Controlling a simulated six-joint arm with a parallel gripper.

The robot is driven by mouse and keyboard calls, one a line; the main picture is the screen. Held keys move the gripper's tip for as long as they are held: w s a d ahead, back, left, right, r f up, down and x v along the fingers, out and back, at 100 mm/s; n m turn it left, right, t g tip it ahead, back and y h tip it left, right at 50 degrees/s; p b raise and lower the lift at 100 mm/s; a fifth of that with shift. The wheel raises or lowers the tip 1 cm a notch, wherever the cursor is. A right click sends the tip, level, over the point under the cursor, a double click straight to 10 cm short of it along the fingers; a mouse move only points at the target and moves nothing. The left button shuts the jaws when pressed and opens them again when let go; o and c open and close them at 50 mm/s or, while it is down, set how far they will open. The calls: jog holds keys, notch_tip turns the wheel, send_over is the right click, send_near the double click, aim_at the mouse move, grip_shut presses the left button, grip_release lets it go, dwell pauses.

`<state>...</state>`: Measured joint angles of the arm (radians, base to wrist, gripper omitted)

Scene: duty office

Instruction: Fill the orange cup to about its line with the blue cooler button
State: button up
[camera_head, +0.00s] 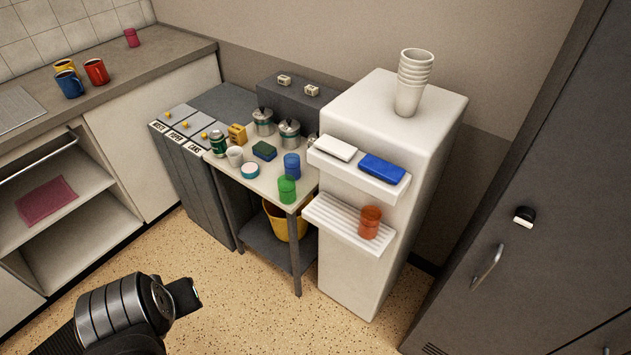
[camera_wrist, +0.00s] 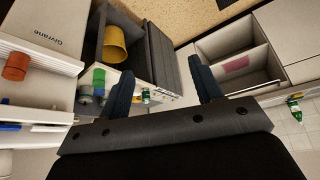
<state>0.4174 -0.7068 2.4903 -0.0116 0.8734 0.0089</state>
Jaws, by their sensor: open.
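The orange cup (camera_head: 369,222) stands upright on the ribbed drip tray (camera_head: 330,224) of the white cooler (camera_head: 352,276). The wide blue button (camera_head: 382,169) is on the ledge above the cup, to the right of a white button (camera_head: 335,149). The cup's line and any water in it cannot be made out. The wrist view is upside down and shows the orange cup (camera_wrist: 16,66) at its left edge. My gripper (camera_wrist: 165,70) is open with nothing between its fingers. My arm is at lower left in the head view, well away from the cooler.
A small table (camera_head: 262,185) left of the cooler holds green and blue cups, a can, tins and a sponge. A yellow bucket (camera_head: 283,222) is under it. Stacked white cups (camera_head: 413,82) top the cooler. A grey locker (camera_head: 535,240) stands at right. Floor in front is clear.

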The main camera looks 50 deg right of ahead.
jog(key=shift+s+a+f, duration=0.1)
jog(key=shift+s+f, duration=0.05)
jog(key=shift+c, duration=0.2)
